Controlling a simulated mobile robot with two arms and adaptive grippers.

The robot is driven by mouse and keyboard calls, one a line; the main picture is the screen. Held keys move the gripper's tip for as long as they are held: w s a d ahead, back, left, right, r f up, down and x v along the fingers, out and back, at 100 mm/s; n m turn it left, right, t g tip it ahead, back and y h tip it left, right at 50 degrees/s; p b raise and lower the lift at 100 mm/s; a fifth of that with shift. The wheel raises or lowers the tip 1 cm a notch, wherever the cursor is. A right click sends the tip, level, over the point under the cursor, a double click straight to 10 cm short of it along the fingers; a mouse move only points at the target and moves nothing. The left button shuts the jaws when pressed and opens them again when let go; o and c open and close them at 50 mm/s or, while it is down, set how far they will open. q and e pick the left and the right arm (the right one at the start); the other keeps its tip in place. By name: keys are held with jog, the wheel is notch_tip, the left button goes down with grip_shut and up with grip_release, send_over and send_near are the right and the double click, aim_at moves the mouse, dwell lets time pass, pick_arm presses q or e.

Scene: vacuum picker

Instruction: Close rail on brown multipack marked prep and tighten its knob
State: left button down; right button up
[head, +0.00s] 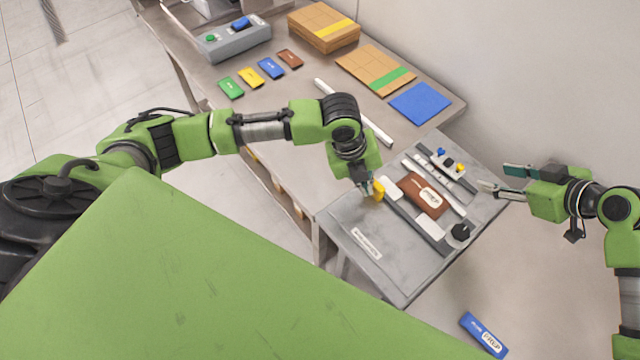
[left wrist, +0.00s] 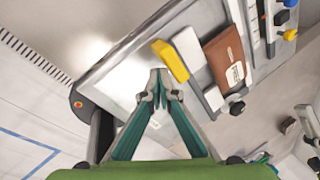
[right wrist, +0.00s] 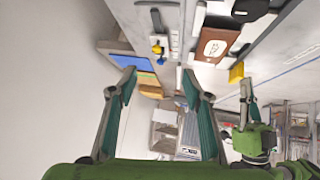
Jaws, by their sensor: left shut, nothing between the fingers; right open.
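The brown multipack (head: 421,192) with a white label lies on the grey fixture plate (head: 350,215), between white strips; the label text is too small to read surely. It also shows in the left wrist view (left wrist: 222,58) and right wrist view (right wrist: 212,46). A dark rail (head: 415,226) runs along its near side, with a yellow end piece (head: 379,191) at its upper-left end. A black knob (head: 461,231) stands near the other end. My left gripper (head: 367,189) is shut and empty beside the yellow piece; contact is unclear. My right gripper (head: 497,180) is open and empty, right of the plate.
A second rail set with blue and yellow knobs (head: 450,160) lies at the plate's far side. The table behind holds a blue sheet (head: 420,103), cardboard packs (head: 375,70), coloured cards (head: 270,68) and a grey box (head: 233,42). A blue pack (head: 484,335) lies below the plate.

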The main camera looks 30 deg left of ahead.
jog(key=w+d+r+m+t, duration=0.4)
jog(key=w+d+m+t, duration=0.3)
jog(key=t, duration=0.4)
jog(key=s+a+r+n+g+y, duration=0.15)
jog(key=s+a+n+y, duration=0.35)
jog(key=s+a, duration=0.5)
jog(key=s+a+n+g+y, duration=0.4)
jog(key=s+a, duration=0.3)
jog(key=a, duration=0.5)
jog(key=s+a+f+n+g+y, duration=0.1)
jog(key=s+a+f+n+g, duration=0.2)
jog(key=s+a, duration=0.3)
jog(key=s+a+f+n+g+y, duration=0.2)
jog(key=s+a+n+g, duration=0.3)
jog(key=s, duration=0.8)
jog(key=shift+a+f+g+y, duration=0.3)
jog(key=shift+a+f+g, duration=0.2)
jog(key=shift+a, duration=0.65)
